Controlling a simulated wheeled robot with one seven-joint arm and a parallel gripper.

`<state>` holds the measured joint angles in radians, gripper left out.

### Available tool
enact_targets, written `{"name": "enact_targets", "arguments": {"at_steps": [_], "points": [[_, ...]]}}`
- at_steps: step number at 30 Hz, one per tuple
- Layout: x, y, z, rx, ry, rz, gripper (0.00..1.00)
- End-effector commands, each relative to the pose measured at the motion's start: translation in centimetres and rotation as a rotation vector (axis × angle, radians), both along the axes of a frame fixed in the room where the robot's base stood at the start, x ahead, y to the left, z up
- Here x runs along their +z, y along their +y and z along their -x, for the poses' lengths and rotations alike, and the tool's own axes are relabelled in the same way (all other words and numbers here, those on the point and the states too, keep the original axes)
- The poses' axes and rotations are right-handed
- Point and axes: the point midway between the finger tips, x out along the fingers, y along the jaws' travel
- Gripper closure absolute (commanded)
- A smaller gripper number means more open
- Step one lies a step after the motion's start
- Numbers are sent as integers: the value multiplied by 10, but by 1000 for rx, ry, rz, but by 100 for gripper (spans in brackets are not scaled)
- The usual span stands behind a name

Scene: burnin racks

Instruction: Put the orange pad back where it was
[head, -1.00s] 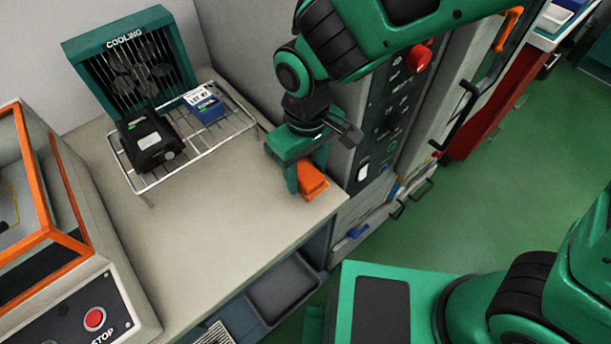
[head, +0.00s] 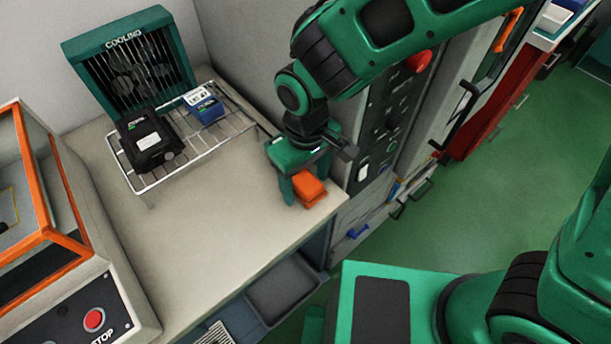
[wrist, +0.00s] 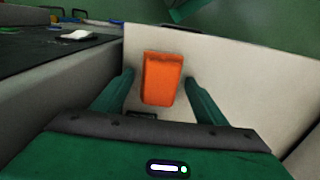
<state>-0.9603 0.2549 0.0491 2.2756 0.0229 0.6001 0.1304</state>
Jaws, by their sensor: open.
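The orange pad (head: 309,188) lies at the right front corner of the beige bench top, close to its edge. In the wrist view the orange pad (wrist: 162,78) sits between the two green fingers, with a gap on each side. My gripper (head: 305,192) is over that corner with its fingers pointing down around the pad. The wrist view shows my gripper (wrist: 160,95) open, neither finger touching the pad. Part of the pad is hidden behind a finger in the head view.
A wire rack (head: 216,140) holds a black device (head: 148,140) and a blue device (head: 207,110) before the green cooling fan unit (head: 130,65). A dark control panel (head: 385,130) stands right of the bench. The bench middle (head: 220,220) is clear. An orange-framed case (head: 50,200) stands left.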

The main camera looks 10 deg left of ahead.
Motion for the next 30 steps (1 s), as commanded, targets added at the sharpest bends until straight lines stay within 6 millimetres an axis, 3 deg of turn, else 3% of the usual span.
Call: {"name": "enact_targets", "arguments": {"at_steps": [5,21,30], "points": [[12,1,-1,0,-2,-4,34],[108,0,-1,-1,-2,-4,34],[122,-1,0,0,0,0,34]]}}
